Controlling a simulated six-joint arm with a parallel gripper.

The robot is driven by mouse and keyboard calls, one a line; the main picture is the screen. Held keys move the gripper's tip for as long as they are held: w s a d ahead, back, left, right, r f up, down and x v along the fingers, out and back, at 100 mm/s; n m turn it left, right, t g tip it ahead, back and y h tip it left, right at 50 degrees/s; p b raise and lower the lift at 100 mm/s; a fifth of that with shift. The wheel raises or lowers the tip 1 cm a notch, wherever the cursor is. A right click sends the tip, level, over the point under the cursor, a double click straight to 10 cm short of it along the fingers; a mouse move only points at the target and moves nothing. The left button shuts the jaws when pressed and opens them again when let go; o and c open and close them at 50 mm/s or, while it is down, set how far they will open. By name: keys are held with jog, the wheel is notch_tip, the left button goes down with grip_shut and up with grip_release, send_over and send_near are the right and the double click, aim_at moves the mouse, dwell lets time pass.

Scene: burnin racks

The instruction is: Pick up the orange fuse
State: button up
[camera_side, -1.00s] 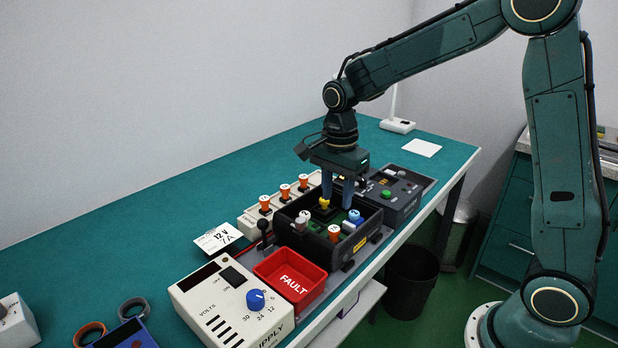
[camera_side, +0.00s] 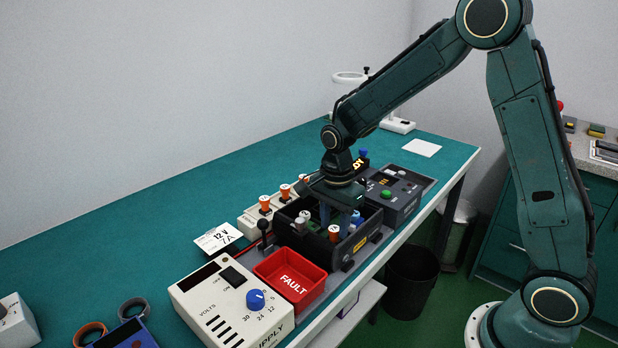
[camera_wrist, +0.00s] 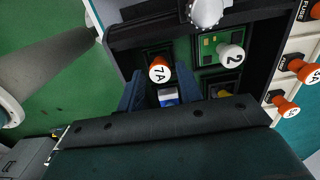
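An orange-capped fuse marked 7A (camera_wrist: 159,73) stands upright in the black rack (camera_wrist: 120,40); it also shows in the side view (camera_side: 334,233). My gripper (camera_wrist: 158,80) is open, its two blue fingers spread apart. In the wrist view the orange cap appears between and slightly beyond the fingertips; whether they touch it I cannot tell. In the side view my gripper (camera_side: 336,215) reaches down into the rack just behind the orange fuse. More orange-capped fuses (camera_side: 265,203) stand in the beige holder behind the rack.
A white-capped part marked 2 (camera_wrist: 231,54) and a blue-and-white part (camera_wrist: 168,97) are in the rack close to my fingers. The rack walls enclose this space. A red FAULT tray (camera_side: 276,268) and a beige power supply (camera_side: 205,300) stand in front.

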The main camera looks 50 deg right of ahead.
jog(key=shift+f, duration=1.3)
jog(key=c, duration=0.7)
